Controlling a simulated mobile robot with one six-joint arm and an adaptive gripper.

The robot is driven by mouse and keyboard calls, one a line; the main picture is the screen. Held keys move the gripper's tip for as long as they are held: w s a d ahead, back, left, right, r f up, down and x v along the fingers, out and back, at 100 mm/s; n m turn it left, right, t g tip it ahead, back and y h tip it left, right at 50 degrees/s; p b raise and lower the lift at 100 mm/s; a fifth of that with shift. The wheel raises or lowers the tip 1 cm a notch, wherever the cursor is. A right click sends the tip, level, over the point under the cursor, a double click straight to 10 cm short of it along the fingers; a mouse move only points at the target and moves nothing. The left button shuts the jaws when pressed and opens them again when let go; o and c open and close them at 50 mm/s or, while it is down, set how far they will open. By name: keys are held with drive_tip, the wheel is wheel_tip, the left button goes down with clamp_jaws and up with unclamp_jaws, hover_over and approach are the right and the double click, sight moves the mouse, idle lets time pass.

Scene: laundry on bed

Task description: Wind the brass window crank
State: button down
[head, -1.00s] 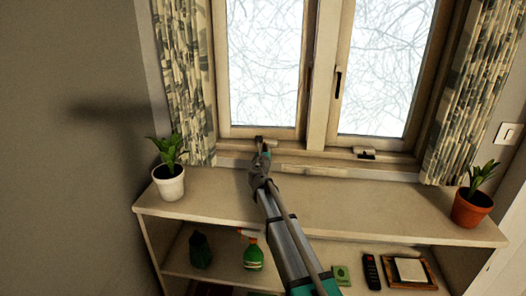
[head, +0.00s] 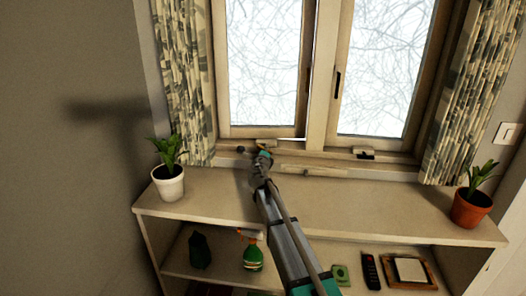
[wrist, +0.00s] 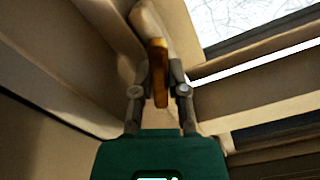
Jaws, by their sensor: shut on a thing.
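The brass window crank handle (wrist: 158,70) shows in the wrist view as an upright orange-brown piece between my fingertips. My gripper (wrist: 159,82) is shut on it, one finger on each side. In the head view my gripper (head: 263,157) is at the sill below the left window sash (head: 265,132), and it hides most of the crank. A thin bright gap shows along the lower right edge of that sash, so it stands slightly ajar. The same gap shows in the wrist view.
A white-potted plant (head: 168,184) stands left on the shelf unit (head: 350,205), and a terracotta-potted plant (head: 471,208) right. Patterned curtains (head: 185,90) flank the window. The shelf top between the plants is clear except for my arm.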

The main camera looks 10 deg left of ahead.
drive_tip(key=shift+a+n, duration=0.25)
drive_tip(key=shift+n, duration=1.45)
drive_tip(key=c, duration=1.1)
unclamp_jaws()
drive_tip(key=o, duration=0.4)
drive_tip(key=shift+w+f, duration=0.1)
drive_tip(key=shift+f, duration=0.1)
drive_tip(key=shift+o, duration=0.3)
drive_tip(key=shift+w+d+f, duration=0.1)
drive_tip(key=shift+d+f, duration=0.05)
drive_tip(key=shift+d, duration=0.05)
drive_tip(key=shift+f, duration=0.1)
drive_tip(key=shift+s+d, duration=0.3)
drive_tip(key=shift+s, duration=0.35)
drive_tip(key=shift+d, duration=0.1)
